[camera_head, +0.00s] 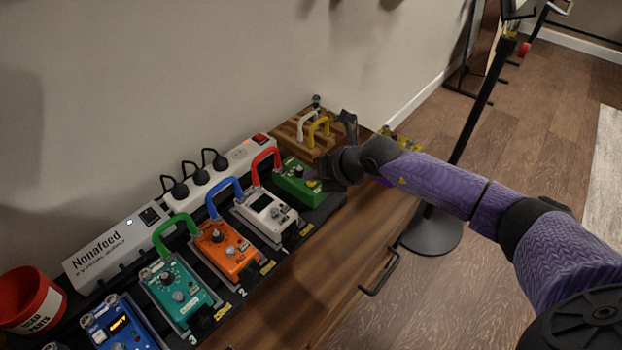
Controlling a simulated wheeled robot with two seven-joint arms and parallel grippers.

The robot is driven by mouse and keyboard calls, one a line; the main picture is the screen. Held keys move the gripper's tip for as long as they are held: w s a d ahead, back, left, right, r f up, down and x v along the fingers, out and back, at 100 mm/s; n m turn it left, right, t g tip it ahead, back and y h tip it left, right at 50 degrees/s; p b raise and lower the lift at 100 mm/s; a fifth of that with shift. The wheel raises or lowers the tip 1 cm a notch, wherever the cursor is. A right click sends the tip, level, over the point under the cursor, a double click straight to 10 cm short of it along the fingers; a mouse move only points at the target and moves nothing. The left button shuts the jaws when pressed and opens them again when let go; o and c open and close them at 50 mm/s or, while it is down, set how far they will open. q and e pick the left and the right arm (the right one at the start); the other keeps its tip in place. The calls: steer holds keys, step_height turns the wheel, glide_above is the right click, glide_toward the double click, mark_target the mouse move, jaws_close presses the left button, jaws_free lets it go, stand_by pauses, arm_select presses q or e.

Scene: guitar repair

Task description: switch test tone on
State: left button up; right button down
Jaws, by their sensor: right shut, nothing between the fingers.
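No label reading "test tone" is legible. A green pedal (296,181) with dark knobs sits at the right end of the pedal row. My right gripper (322,178) is at the right side of this green pedal, with its purple arm reaching in from the right. It is shut and empty. The gripper and wrist hide part of the pedal's right side, and I cannot tell whether they touch. My left gripper is not in view.
White, orange (227,248), teal (178,290) and blue pedals continue leftward, joined by coloured patch cables. Behind them are a white power supply (108,245) and a power strip (212,180). A red parts cup (30,302) stands at left. A wooden block (290,130) stands behind the green pedal.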

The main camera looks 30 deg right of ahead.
steer(key=shift+r+p, duration=0.6)
steer(key=shift+r, duration=0.2)
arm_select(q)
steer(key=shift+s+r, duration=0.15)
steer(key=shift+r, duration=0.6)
arm_select(e)
steer(key=shift+r+p, duration=0.25)
steer(key=shift+p, duration=0.15)
arm_select(q)
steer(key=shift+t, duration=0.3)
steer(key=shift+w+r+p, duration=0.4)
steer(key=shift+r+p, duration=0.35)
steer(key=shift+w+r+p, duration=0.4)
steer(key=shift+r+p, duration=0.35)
steer(key=shift+p, duration=0.05)
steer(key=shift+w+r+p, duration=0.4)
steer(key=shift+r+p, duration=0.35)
arm_select(e)
steer(key=shift+r, duration=2.55)
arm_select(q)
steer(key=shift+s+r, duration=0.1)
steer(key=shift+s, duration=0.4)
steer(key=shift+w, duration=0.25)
